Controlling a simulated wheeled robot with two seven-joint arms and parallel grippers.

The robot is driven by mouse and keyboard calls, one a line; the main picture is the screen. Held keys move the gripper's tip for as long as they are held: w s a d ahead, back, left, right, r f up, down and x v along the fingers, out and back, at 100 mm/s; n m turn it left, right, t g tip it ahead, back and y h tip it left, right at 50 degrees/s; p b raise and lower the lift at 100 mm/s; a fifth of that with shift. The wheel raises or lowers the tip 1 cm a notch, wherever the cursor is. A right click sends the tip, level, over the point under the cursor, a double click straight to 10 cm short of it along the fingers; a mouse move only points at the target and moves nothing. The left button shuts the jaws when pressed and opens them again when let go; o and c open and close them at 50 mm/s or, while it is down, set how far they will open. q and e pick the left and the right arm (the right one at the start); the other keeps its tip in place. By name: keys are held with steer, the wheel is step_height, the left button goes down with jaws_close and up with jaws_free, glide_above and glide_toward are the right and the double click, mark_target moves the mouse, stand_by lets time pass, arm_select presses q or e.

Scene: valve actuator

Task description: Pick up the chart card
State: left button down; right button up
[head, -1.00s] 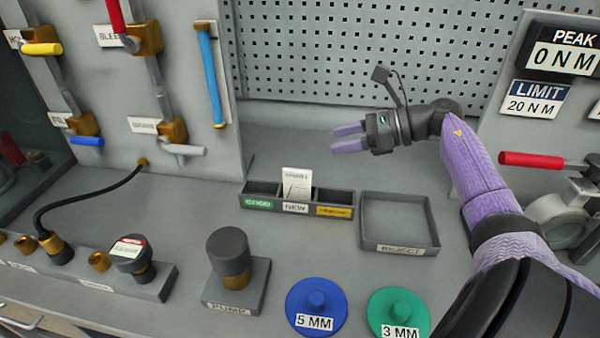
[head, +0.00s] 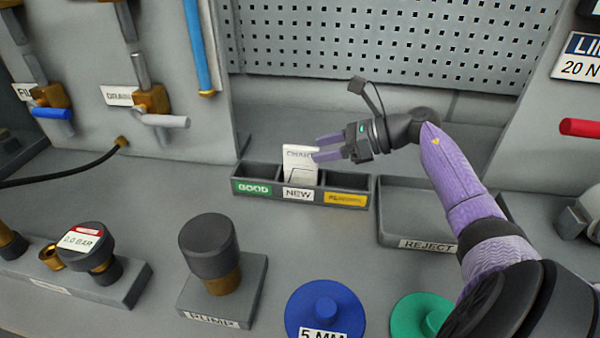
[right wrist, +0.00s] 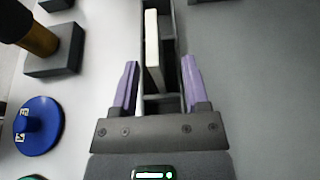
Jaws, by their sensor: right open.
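The white chart card (head: 299,163) stands upright in the middle compartment, labelled NEW, of a dark three-part tray (head: 240,184). My right gripper (head: 316,148) is open and sits just to the right of the card's upper part in the head view. Its lower front finger overlaps the card's right edge in that view; I cannot tell if it touches. In the right wrist view the card (right wrist: 152,52) shows edge-on ahead, between the lines of the two open purple fingers (right wrist: 159,85). My left gripper is not in view.
The REJECT tray (head: 413,243) lies right of the three-part tray and looks empty. The pump (head: 210,247) and a blue 5 MM disc (head: 325,312) stand in front. A perforated wall (head: 370,40) is behind.

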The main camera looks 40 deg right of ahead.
mark_target(301, 156)
steer(key=x, duration=0.5)
steer(key=shift+s+a+f, duration=0.1)
steer(key=shift+a+f, duration=0.05)
steer(key=shift+a, duration=0.15)
jaws_close()
